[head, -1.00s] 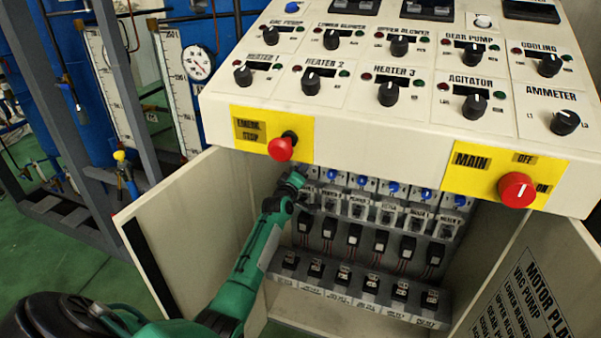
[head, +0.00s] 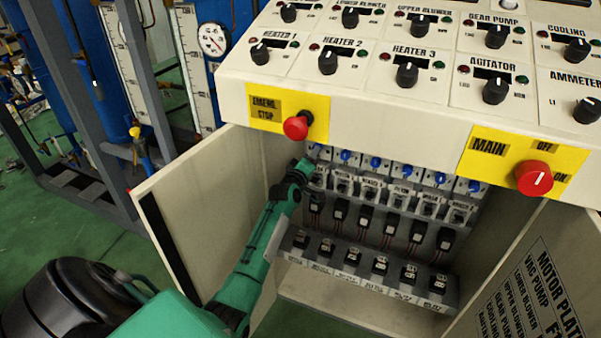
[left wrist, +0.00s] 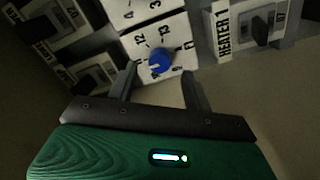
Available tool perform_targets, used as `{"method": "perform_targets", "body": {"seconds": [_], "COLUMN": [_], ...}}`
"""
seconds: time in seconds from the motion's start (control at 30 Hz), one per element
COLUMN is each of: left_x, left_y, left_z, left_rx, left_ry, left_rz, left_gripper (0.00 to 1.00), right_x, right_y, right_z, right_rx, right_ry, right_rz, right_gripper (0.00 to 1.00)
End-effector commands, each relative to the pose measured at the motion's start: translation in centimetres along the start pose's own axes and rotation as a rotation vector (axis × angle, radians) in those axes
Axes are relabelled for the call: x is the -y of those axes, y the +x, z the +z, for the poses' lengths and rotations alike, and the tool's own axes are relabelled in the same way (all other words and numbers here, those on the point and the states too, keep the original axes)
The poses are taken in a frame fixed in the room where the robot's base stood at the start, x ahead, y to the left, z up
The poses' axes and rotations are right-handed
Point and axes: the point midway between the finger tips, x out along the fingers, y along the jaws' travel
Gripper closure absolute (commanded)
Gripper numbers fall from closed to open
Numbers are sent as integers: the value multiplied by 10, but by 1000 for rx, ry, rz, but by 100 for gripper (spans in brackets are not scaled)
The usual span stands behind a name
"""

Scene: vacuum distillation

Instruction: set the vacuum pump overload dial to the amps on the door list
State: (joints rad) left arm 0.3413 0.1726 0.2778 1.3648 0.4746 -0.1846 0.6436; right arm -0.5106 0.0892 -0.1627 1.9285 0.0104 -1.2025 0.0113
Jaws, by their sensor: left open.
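A blue overload dial (left wrist: 160,61) with a numbered white face shows in the left wrist view, where 12 and 13 are readable. My left gripper (left wrist: 160,80) is open, with one finger on each side of the dial; I cannot tell whether they touch it. In the head view my left gripper (head: 306,168) is inside the cabinet at the left end of the row of blue dials (head: 376,162), partly covering that end. The door list (head: 528,285) is on the inner right door; "VAC PUMP" is readable, but its amps are cut off. My right gripper is out of view.
The cabinet's left door (head: 200,205) stands open beside my left arm. The control panel, with the red emergency stop (head: 296,128) and main switch (head: 534,177), overhangs the dials. Breakers (head: 340,212) and a lower terminal shelf (head: 362,268) sit below.

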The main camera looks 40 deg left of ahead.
Motion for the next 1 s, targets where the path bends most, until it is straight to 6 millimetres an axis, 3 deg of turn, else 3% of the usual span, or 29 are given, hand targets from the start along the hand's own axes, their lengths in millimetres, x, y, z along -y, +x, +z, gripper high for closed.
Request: {"method": "perform_targets", "body": {"seconds": [0.3,0.5,0.7,1.0], "left_x": [0,1,0,0], "left_y": [-65,-92,-102,-103], "left_z": [1,1,1,1], "left_rx": [1,2,1,1], "left_ry": [0,0,0,0], "left_rz": [-1,-2,-1,-1], "left_gripper": [50,50,50,50], "right_x": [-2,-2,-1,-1], "right_y": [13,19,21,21], "right_z": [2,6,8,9], "right_rx": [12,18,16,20], "right_ry": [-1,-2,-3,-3], "right_rz": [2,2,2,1], "right_gripper": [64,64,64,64]}}
